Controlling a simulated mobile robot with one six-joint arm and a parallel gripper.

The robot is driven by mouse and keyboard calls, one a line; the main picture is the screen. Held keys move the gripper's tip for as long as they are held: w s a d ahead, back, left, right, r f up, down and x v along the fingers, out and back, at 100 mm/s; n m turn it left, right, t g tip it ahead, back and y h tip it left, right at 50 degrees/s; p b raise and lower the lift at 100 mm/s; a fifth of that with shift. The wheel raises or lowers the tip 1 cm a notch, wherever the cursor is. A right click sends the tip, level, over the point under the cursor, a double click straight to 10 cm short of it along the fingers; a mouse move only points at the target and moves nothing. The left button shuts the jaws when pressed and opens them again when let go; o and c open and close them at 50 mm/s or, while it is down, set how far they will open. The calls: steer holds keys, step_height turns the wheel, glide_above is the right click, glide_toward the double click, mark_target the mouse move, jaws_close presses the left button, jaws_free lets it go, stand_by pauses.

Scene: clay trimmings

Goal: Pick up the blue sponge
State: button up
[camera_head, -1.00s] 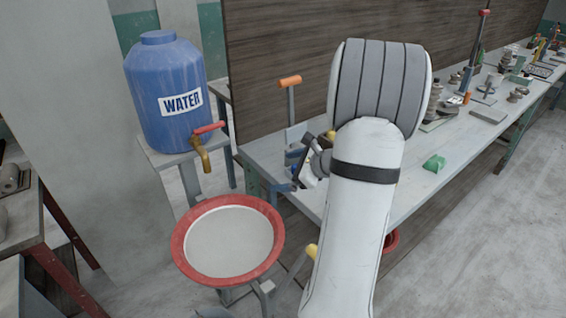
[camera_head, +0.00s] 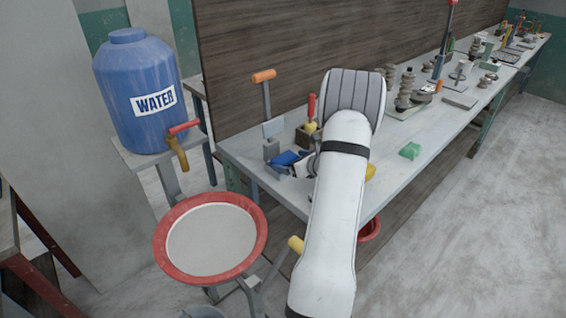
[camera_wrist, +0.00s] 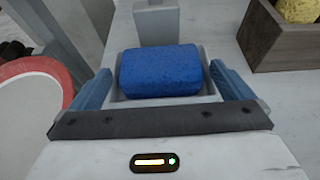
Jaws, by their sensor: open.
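The blue sponge (camera_wrist: 160,70) is a textured block in the wrist view. It lies in a shallow grey tray (camera_wrist: 205,57) on the workbench. My gripper (camera_wrist: 161,69) is open, with one blue finger to the left of the sponge and one to its right. I cannot tell whether they touch it. In the head view my gripper (camera_head: 292,160) is low over the bench's left end, and the blue there cannot be clearly split into sponge and fingers.
A wooden box (camera_wrist: 290,52) holding a yellow sponge (camera_wrist: 299,9) stands to the right. A grey upright piece (camera_wrist: 157,24) stands just behind the tray. A red-rimmed basin (camera_head: 258,240) and a blue water barrel (camera_head: 140,75) are left of the bench. A green block (camera_head: 410,151) lies further right.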

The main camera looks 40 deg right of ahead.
steer(key=shift+c, duration=0.2)
steer(key=c, duration=0.8)
steer(key=shift+c, duration=0.2)
